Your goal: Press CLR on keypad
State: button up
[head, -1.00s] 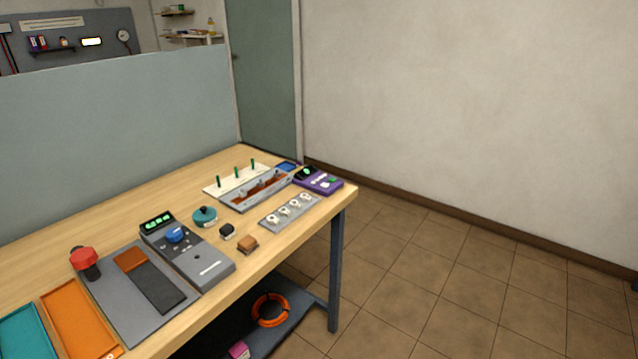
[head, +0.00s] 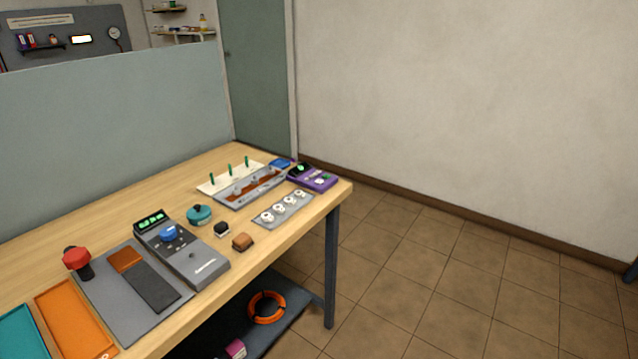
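No keypad with a readable CLR key shows in the head view. A purple device (head: 313,178) with a small green display and a light-coloured patch sits at the far right corner of the wooden table; its markings are too small to read. A grey device (head: 185,252) with a green-lit display and a blue knob (head: 168,234) lies nearer on the table; its small labels are also unreadable. My gripper is not in view.
A partition (head: 110,125) stands behind. Tiled floor (head: 430,270) is open at right.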

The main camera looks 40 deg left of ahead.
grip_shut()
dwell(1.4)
